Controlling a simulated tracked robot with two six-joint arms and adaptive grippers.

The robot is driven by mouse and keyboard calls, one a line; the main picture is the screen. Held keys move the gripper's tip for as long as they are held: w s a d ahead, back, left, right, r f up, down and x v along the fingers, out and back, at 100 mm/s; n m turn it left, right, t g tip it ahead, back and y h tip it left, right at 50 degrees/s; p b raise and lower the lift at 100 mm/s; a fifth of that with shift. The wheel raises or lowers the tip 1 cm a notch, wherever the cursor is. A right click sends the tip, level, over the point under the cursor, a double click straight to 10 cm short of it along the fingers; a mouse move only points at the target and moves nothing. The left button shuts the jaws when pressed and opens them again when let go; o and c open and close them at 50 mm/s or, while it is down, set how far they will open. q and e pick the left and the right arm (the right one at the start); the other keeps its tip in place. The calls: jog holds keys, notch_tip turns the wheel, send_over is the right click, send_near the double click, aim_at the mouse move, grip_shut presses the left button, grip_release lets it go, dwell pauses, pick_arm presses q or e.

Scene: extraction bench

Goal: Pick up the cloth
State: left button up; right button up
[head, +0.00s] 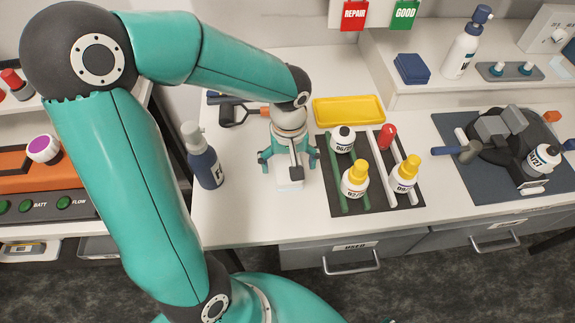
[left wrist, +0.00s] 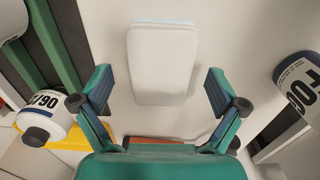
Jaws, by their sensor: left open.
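A white pad with rounded corners and a pale blue edge, which I take to be the cloth (head: 290,186), lies on the white bench top. It also shows in the left wrist view (left wrist: 162,62), between my fingers. My left gripper (head: 288,165) points down over it, open and empty, with a finger on each side. In the left wrist view the gripper (left wrist: 160,80) has clear gaps between both fingers and the pad. The gripper hides part of the pad in the head view. My right gripper is not in view.
A dark blue bottle (head: 204,160) stands left of the gripper. A dark rack (head: 385,195) with several bottles is close on the right. A yellow tray (head: 348,110) and an orange-handled tool (head: 240,110) lie behind. A folded dark blue stack (head: 411,68) sits on the shelf.

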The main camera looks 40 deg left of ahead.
pick_arm(q)
jog(key=shift+f, duration=0.8)
jog(key=c, duration=1.2)
jog(key=shift+r, duration=0.1)
jog(key=shift+c, duration=0.2)
notch_tip(320, 180, up, 20)
jog(key=shift+p, duration=0.3)
jog(key=o, duration=0.6)
jog(key=c, duration=0.5)
